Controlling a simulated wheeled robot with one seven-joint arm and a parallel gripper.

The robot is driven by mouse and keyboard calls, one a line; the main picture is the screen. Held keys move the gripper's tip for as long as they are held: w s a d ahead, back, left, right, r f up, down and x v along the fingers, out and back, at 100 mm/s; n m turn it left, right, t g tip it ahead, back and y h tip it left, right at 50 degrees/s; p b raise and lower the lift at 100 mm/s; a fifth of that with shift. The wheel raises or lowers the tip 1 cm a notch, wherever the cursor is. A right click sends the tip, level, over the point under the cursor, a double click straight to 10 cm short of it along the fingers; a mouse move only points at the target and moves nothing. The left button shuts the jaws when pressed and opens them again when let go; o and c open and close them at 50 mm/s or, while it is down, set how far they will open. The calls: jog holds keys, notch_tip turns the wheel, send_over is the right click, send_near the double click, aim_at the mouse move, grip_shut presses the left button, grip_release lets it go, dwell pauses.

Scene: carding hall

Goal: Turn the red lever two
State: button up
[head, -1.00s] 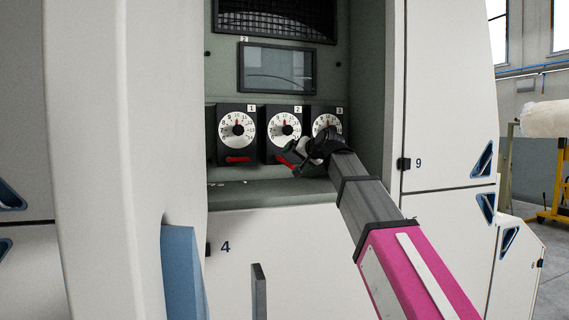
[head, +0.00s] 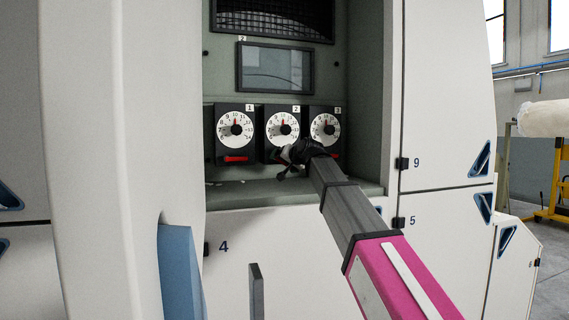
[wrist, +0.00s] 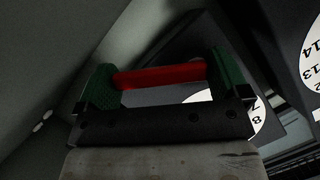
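Three round white dials are set in the recess, with a lever unit under each. Dial two (head: 283,128) carries the "2" label. My gripper (head: 287,162) is right in front of its lever, which is hidden behind the gripper in the head view. In the wrist view, red lever two (wrist: 160,77) lies crosswise between the two green finger pads of my gripper (wrist: 164,82). The fingers are wide apart, one at each end of the lever. I cannot tell whether either pad touches it. The lever's present angle cannot be told.
Red lever one (head: 236,158) lies level under dial one (head: 235,129), close on the left. Dial three (head: 325,128) is close on the right, its lever mostly behind my arm. A ledge (head: 270,192) runs below the units. A dark screen (head: 275,68) is above.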

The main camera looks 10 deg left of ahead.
jog(key=c, duration=0.7)
jog(key=shift+o, duration=0.2)
jog(key=shift+d, duration=0.1)
jog(key=shift+d+r+n+t+h, duration=0.1)
jog(key=shift+r+n+t+h, duration=0.3)
jog(key=shift+n+h, duration=0.65)
jog(key=shift+w+r+n+h, duration=0.1)
jog(key=shift+r+n+h, duration=0.45)
jog(key=shift+n, duration=0.7)
jog(key=o, duration=1)
jog(key=shift+d, duration=0.1)
jog(key=shift+c, duration=0.2)
jog(key=v, duration=1)
jog(key=shift+s, duration=0.45)
jog(key=shift+d, duration=0.1)
